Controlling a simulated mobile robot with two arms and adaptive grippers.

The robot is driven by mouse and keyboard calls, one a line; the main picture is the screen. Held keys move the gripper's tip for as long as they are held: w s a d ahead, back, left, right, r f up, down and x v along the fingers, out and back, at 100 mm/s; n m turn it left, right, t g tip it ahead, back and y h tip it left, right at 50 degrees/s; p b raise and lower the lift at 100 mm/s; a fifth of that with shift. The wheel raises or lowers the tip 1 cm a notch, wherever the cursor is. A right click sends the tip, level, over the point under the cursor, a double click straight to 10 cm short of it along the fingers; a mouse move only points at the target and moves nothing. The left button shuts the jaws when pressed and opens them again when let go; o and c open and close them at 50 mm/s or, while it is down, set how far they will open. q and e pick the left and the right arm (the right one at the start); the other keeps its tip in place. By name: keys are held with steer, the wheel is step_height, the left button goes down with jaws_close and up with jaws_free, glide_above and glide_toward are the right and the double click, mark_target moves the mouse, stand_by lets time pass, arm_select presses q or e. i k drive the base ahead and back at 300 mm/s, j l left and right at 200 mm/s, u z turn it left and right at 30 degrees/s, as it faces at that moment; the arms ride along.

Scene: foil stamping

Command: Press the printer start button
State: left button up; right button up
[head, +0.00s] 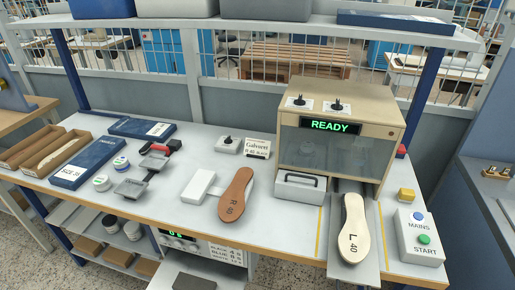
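The printer (338,150) is a beige box with a grey see-through front at the right of the bench. Its display (329,126) reads READY in green. A pale control box (408,247) stands at the bench's right front corner. It bears a green button (424,239) above the label START and a blue button (418,216) labelled MAINS. A cream insole (353,222) marked L 40 lies on the plate (371,262) in front of the printer. Neither of my grippers is in view, and nothing covers the buttons.
A brown insole (236,195) marked R 40 and a white block (198,186) lie left of the printer. A yellow block (406,195) sits behind the control box. Tins, blue boxes (87,163) and tools fill the left side. A shelf (250,27) spans above.

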mark_target(424, 239)
steer(key=k+l+z, duration=0.15)
steer(key=z, duration=0.2)
steer(key=k+l+z, duration=0.15)
steer(key=z, duration=0.15)
steer(key=k+l+z, duration=0.1)
steer(key=l+z, duration=0.25)
steer(key=j, duration=0.15)
